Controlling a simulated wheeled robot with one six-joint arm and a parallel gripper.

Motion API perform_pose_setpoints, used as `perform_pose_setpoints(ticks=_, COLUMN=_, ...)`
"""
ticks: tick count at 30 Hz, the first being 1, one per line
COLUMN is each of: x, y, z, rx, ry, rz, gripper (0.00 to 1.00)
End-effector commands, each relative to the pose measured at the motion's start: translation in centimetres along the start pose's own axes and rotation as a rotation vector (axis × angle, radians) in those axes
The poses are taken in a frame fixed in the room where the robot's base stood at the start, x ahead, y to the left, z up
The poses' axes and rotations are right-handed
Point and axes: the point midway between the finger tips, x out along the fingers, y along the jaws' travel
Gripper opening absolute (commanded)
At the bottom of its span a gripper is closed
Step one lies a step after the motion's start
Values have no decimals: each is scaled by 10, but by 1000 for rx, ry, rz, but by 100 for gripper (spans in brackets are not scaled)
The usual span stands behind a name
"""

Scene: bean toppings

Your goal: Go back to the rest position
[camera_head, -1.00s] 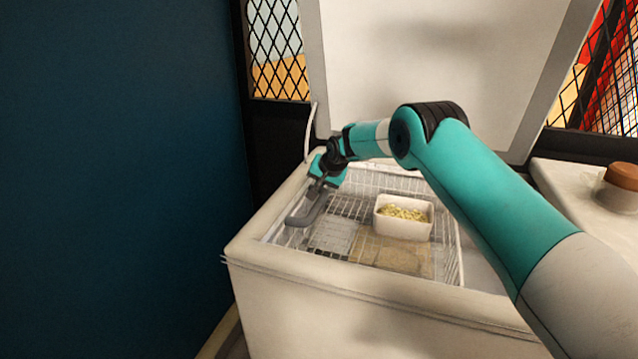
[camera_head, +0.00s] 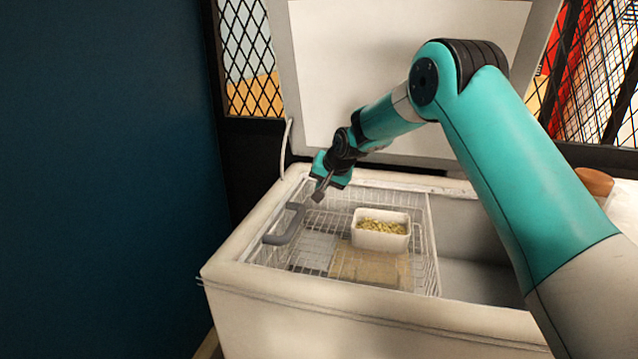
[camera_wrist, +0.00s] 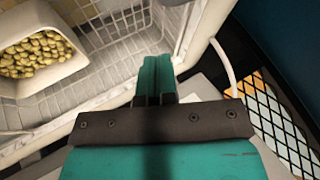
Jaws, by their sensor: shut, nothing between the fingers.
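My gripper (camera_head: 320,193) hangs over the back left part of the wire basket (camera_head: 432,262) in the open chest freezer (camera_head: 330,312). Its teal fingers are shut with nothing between them, as the wrist view (camera_wrist: 155,80) also shows. A white container (camera_head: 381,239) of yellowish beans (camera_head: 383,227) sits in the basket, to the right of my gripper and apart from it. The container also shows at the upper left of the wrist view (camera_wrist: 50,75). A grey handle (camera_head: 283,228) stands at the basket's left side, just below my gripper in the head view.
The freezer lid (camera_head: 400,70) stands raised behind my arm. A dark blue wall (camera_head: 100,180) rises on the left. Black mesh panels (camera_head: 245,60) stand behind. A brown flat pack (camera_head: 370,268) lies in the basket. The freezer's right compartment (camera_head: 480,275) looks empty where visible.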

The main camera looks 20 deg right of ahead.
Motion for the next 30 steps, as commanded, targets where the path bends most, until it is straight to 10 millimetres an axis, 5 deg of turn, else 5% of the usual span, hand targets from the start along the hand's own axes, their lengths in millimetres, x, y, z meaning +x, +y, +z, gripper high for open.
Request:
perform_pose_setpoints(ticks=6, x=-10, y=-3, z=2, rx=-8, ry=-6, rz=-1, gripper=0)
perform_pose_setpoints(ticks=10, x=-43, y=-24, z=16, rx=-67, ry=-46, rz=-12, gripper=0)
perform_pose_setpoints(ticks=20, x=-210, y=-85, z=125, rx=-410, ry=-275, rz=-73, gripper=0)
perform_pose_setpoints(ticks=25, x=-296, y=-87, z=196, rx=-605, ry=-397, rz=-117, gripper=0)
perform_pose_setpoints(ticks=30, x=-370, y=-70, z=266, rx=-795, ry=-510, rz=-166, gripper=0)
